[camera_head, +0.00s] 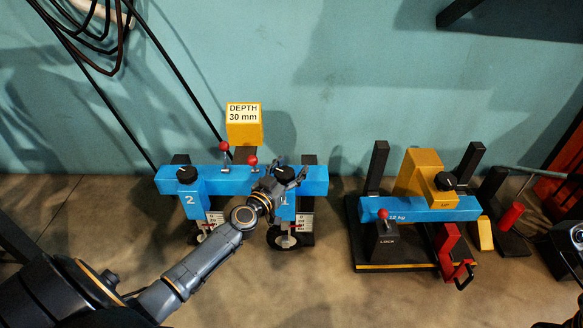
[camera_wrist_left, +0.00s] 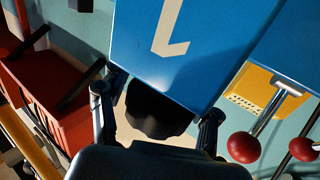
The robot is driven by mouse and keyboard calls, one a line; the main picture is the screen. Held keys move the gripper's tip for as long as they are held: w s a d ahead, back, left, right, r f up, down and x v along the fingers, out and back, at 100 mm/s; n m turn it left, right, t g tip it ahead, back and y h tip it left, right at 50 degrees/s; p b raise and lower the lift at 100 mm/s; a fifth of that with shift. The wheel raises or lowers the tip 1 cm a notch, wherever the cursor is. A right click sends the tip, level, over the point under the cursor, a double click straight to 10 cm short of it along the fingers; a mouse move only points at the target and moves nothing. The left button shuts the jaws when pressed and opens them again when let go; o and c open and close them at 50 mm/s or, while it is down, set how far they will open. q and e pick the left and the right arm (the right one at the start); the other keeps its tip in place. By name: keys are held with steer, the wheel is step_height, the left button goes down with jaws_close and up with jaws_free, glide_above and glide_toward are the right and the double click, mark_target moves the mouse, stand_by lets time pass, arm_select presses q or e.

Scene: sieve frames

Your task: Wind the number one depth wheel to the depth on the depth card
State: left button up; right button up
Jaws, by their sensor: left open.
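The depth card (camera_head: 243,112) on a yellow block reads "DEPTH 30 mm". The number one depth wheel is a black knob (camera_wrist_left: 155,113) on top of a blue unit marked 1 (camera_wrist_left: 180,45); in the head view the knob (camera_head: 284,174) is partly covered. My left gripper (camera_head: 282,184) is over this unit. In the left wrist view its open fingers (camera_wrist_left: 160,118) stand on either side of the knob, with small gaps visible. A white scale plate (camera_head: 305,222) sits below the unit, too small to read.
A second blue unit marked 2 (camera_head: 190,207) with its own black knob (camera_head: 187,172) stands to the left. Red-ball levers (camera_head: 224,147) rise from the blue beam (camera_head: 235,177) between the units. A separate stand (camera_head: 420,210) marked 12 kg is on the right, with clear floor before it.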

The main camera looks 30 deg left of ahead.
arm_select(q)
steer(key=shift+w, duration=0.4)
steer(key=c, duration=0.9)
steer(key=shift+c, duration=0.7)
steer(key=shift+f, duration=0.1)
steer(key=shift+c, duration=0.4)
